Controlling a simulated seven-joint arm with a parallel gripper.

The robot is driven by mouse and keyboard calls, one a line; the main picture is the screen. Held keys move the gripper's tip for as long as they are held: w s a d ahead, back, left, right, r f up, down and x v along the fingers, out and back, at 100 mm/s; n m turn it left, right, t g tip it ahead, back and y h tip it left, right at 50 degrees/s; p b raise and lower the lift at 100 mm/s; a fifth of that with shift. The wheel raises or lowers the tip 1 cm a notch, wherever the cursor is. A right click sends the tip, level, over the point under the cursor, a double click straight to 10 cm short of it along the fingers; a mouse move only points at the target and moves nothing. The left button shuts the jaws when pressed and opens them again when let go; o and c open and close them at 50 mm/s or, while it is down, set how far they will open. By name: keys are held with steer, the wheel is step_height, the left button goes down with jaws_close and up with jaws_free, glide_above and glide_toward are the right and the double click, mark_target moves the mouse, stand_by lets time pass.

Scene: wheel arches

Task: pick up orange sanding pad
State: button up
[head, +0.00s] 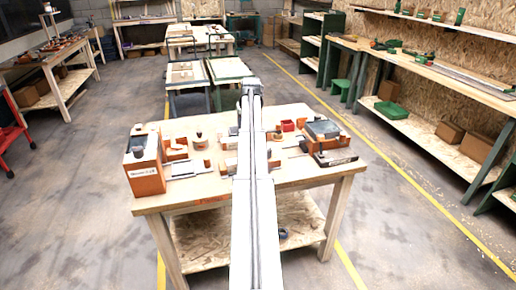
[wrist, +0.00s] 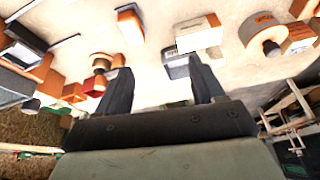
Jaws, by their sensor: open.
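I cannot tell for sure which piece is the orange sanding pad. Candidates in the head view are small orange pieces (head: 177,146) on the left half of the wooden table (head: 205,188), beside a round-topped piece (head: 199,140). In the wrist view, an orange-and-tan round piece (wrist: 262,32) and an orange block (wrist: 298,38) lie at the upper right. My gripper (wrist: 159,64) is open, with nothing between its dark fingers, above the table. In the head view its end (head: 250,88) is at the far side of the table, and my arm hides the table's middle.
A large orange box (head: 145,172) stands at the table's left. A grey-topped orange case (head: 322,130) and a red bin (head: 288,125) are at the right. In the wrist view, a pale block (wrist: 199,35) and a grey box (wrist: 180,63) lie near my right finger.

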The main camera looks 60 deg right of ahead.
steer(key=s+d+f, duration=0.2)
steer(key=s, duration=0.3)
steer(key=shift+n, duration=0.3)
steer(key=x, duration=0.8)
steer(key=shift+w, duration=0.15)
steer(key=shift+x, duration=2.6)
steer(key=shift+w+d, duration=0.1)
steer(key=shift+w, duration=0.05)
steer(key=shift+c, duration=0.4)
steer(key=shift+r, duration=0.1)
steer(key=c, duration=1)
steer(key=shift+o, duration=0.2)
step_height(320, 180, up, 10)
